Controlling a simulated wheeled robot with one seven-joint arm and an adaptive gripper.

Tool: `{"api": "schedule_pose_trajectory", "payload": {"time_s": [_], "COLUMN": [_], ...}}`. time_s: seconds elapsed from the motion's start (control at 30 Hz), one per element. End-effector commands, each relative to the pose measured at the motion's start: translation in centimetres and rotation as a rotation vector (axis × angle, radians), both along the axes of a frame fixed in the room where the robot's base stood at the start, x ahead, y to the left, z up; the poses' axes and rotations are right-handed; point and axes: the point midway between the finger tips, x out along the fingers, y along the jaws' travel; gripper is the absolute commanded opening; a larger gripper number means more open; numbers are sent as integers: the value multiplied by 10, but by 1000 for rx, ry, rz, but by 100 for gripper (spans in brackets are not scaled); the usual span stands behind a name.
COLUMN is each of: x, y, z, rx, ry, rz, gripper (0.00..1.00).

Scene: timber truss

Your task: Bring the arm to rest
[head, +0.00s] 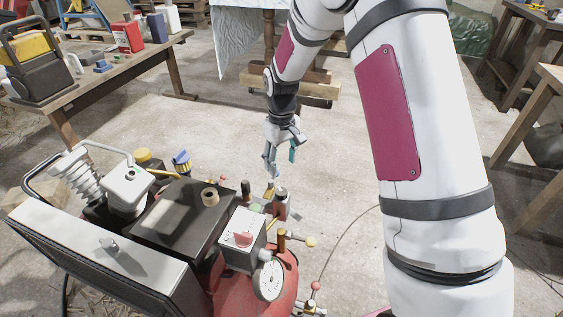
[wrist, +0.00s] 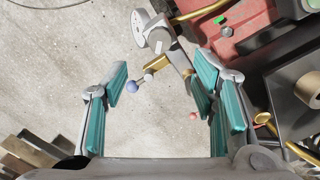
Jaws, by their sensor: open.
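My gripper (head: 279,162) hangs from the white arm, pointing down, just beyond the right end of a red machine (head: 284,271). It is open, with its teal-padded fingers spread wide in the wrist view (wrist: 161,88). Nothing sits between the pads except the view of the floor and a brass-and-grey fitting (wrist: 183,62) farther off. The fingers look apart from the machine, but the exact gap is hard to tell. My upper arm fills the right of the head view and hides part of the floor.
A workbench (head: 141,60) with tools stands at the back left. Wooden tables (head: 526,122) stand at the right. Concrete floor (head: 325,165) between them is mostly clear.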

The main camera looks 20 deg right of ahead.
Motion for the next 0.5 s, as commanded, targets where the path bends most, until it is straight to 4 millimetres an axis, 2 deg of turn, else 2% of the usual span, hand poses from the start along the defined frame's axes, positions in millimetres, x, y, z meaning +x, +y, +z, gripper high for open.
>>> {"api": "schedule_pose_trajectory", "payload": {"time_s": [0.27, 0.37, 0.5], "x": [-2, -11, -39], "y": [0, -1, -2], "z": [5, 24, 73], "rx": [0, -2, -8], "ry": [-2, -5, -13], "rz": [-2, -12, -42], "gripper": [53, 53, 53]}}
